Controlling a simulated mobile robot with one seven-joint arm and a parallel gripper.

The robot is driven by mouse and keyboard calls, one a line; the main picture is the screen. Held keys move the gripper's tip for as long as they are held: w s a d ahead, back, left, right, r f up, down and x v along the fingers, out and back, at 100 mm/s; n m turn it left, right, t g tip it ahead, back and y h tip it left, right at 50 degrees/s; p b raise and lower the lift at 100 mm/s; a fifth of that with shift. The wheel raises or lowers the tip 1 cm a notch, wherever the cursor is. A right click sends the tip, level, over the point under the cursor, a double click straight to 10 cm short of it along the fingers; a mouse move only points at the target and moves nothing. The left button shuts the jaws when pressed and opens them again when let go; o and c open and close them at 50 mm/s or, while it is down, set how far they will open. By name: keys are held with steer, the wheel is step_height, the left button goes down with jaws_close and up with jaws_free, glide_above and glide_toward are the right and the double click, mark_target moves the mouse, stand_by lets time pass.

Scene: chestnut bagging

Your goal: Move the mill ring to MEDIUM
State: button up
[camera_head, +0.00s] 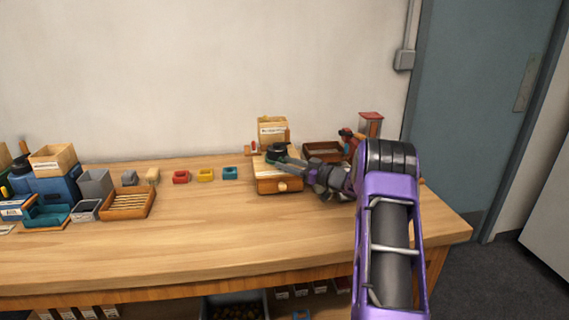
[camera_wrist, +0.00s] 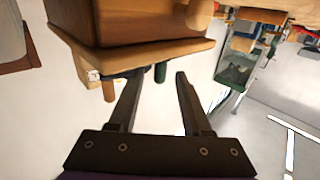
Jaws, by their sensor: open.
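The mill is a wooden box (camera_head: 277,185) with a round front knob and a paler top plate, near the right end of the bench. A dark round part (camera_head: 276,149) sits on top; I cannot tell which piece is the ring, and no MEDIUM mark is readable. My gripper (camera_head: 276,159) reaches in from the right, low over the mill's top. In the wrist view the mill body (camera_wrist: 135,22) appears inverted, its top plate (camera_wrist: 140,57) below it. A green peg (camera_wrist: 160,73) shows between my open fingers (camera_wrist: 157,82), which hold nothing; contact is unclear.
A labelled wooden box (camera_head: 272,131) stands behind the mill. A brown tray (camera_head: 323,151) and a red-topped container (camera_head: 371,125) stand to the right, near my arm. Red (camera_head: 181,177), yellow (camera_head: 205,175) and teal (camera_head: 230,173) blocks lie left. The front bench is clear.

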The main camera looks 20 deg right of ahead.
steer(key=v, duration=1.6)
